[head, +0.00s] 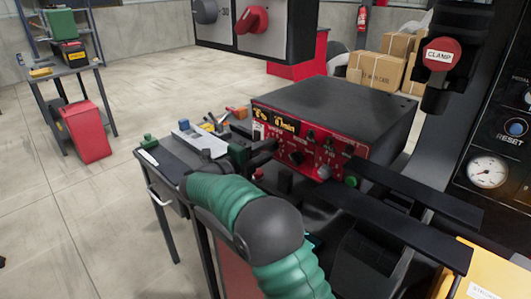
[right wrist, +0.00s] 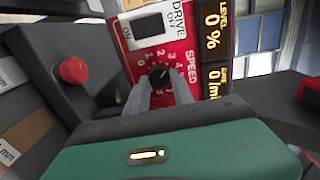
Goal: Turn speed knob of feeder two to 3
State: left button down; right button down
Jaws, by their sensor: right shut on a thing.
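The speed knob (right wrist: 160,76) is a small black dial on a red panel, with a white numbered scale and the word SPEED beside it. My right gripper (right wrist: 161,88) has its two grey fingers on either side of the knob and is shut on it. A pale pointer mark seems to slant to the upper right, but I cannot tell the exact number. In the head view my right gripper (head: 268,150) is at the left part of the red control box's front (head: 310,145), and my arm partly hides it. My left gripper is not in view.
Beside the knob are a DRIVE switch (right wrist: 148,27) and displays (right wrist: 213,45) showing 0. A red button (right wrist: 73,70) sits on a dark box nearby. In the head view a CLAMP button (head: 441,54) hangs at upper right. Floor at left is mostly clear.

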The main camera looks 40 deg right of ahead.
jog(key=shift+s+f, duration=0.1)
jog(key=shift+f, duration=0.25)
jog(key=c, duration=1.4)
grip_release()
jog(key=shift+c, duration=0.2)
jog(key=o, duration=0.4)
jog(key=shift+a+r, duration=0.1)
jog(key=shift+r, duration=0.1)
jog(key=shift+c, duration=0.2)
jog(key=s+a+p, duration=0.1)
jog(key=a+p, duration=0.1)
jog(key=a, duration=1.5)
jog(key=shift+s+r, duration=0.15)
jog(key=shift+r, duration=0.2)
jog(key=shift+d, duration=0.1)
